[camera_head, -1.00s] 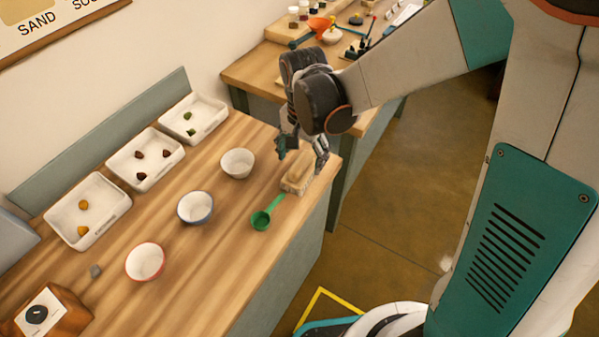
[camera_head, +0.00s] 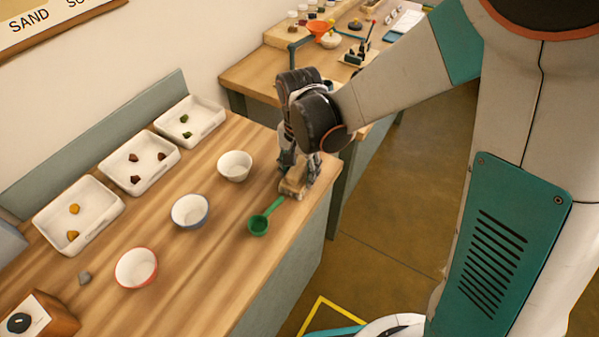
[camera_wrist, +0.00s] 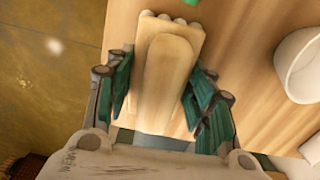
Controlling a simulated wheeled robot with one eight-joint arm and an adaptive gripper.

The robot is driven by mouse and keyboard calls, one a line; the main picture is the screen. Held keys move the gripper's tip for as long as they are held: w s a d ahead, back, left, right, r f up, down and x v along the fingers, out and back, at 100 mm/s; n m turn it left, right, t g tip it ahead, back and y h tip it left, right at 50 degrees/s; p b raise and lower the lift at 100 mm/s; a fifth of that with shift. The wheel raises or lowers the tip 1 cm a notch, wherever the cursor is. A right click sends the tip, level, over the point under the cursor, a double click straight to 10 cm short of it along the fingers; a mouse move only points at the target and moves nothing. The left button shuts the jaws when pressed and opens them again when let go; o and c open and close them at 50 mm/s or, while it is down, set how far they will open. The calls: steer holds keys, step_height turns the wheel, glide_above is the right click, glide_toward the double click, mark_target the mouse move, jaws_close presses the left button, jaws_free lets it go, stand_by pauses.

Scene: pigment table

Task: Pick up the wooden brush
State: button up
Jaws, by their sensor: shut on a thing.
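The wooden brush (camera_head: 293,188) lies at the right end of the wooden table, close to its edge. In the wrist view the brush (camera_wrist: 167,70) is a pale wooden block with a rounded raised back and a scalloped end. My gripper (camera_head: 297,172) is down over the brush, with its fingers on either side of it. In the wrist view the teal finger pads of my gripper (camera_wrist: 160,95) flank the brush, shut on it. The brush appears to be at table height; its underside is hidden.
A green scoop (camera_head: 260,223) lies just in front of the brush. A white bowl (camera_head: 235,166), a blue-rimmed bowl (camera_head: 190,211) and a red-rimmed bowl (camera_head: 136,268) stand to the left. White trays (camera_head: 139,163) line the back. A second table (camera_head: 255,75) stands behind.

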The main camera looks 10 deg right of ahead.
mark_target(299, 163)
step_height(299, 163, up, 20)
steer(key=p, duration=1.4)
